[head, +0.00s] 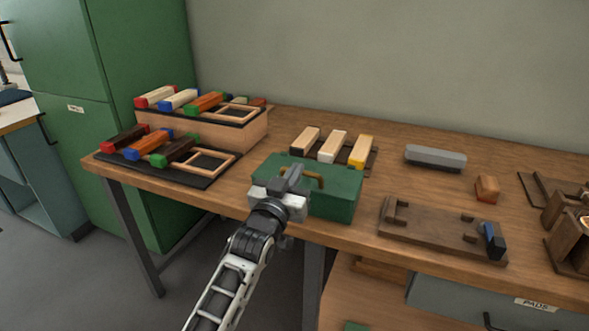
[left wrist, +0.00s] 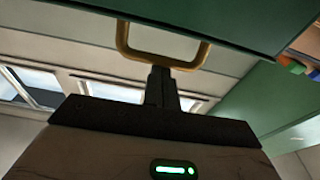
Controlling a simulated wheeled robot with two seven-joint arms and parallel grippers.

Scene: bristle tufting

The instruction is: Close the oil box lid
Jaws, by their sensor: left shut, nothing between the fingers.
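The green oil box (head: 335,203) stands at the front edge of the wooden table in the head view. Its green lid (head: 331,172) lies over the top with no clear gap in view, but my arm hides part of the front. A brass handle (head: 316,178) rises from the lid. My left gripper (head: 293,178) is shut and empty, in front of and over the lid's near left part. In the left wrist view the shut fingers (left wrist: 161,82) appear close to the handle (left wrist: 160,62), below the green lid (left wrist: 215,18); I cannot tell whether they touch.
Two dark trays of colour-ended blocks (head: 160,142) lie to the left. Three blocks (head: 333,146) lie behind the box. A dark wooden fixture (head: 430,229) is close on the right, with a grey bar (head: 435,158) behind it. A green cabinet (head: 150,70) stands back left.

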